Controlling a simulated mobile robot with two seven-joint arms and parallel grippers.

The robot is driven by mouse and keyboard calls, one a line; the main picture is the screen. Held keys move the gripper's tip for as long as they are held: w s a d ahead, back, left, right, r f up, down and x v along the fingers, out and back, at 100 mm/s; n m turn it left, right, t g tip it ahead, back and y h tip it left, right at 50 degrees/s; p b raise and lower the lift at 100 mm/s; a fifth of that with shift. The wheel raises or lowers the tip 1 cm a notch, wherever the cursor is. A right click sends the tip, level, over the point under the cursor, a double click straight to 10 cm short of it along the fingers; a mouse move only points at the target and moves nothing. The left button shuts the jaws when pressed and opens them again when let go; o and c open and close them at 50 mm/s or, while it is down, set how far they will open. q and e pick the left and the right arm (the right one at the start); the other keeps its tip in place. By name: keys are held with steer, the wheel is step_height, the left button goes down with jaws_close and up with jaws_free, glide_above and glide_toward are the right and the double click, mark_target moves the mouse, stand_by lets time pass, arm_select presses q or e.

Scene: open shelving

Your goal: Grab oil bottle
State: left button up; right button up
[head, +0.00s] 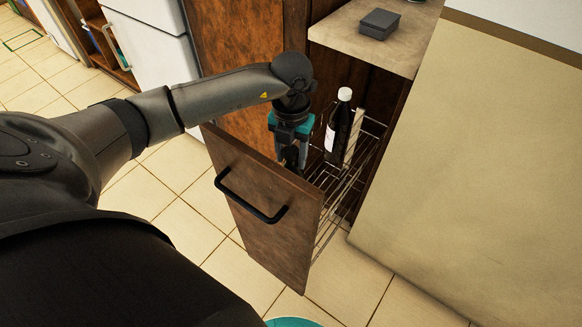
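A dark bottle (338,130) with a white cap and a pale label stands upright in the wire rack of the pulled-out drawer. It is the only bottle I can make out clearly. My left gripper (291,160) points down into the drawer, behind its front panel and to the left of the bottle, apart from it. Its fingers look spread, with a dark shape between them that I cannot identify. The drawer front partly hides the fingertips. My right gripper is not in view.
The brown drawer front (262,225) with a black handle (250,197) stands out over the tiled floor. The wire rack (345,190) runs back into the cabinet. A counter (400,45) with a grey box (379,23) overhangs it. A beige panel (480,170) closes off the right side.

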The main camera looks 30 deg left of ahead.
arm_select(q)
steer(key=c, duration=0.7)
jaws_close()
steer(key=shift+w+r, duration=0.1)
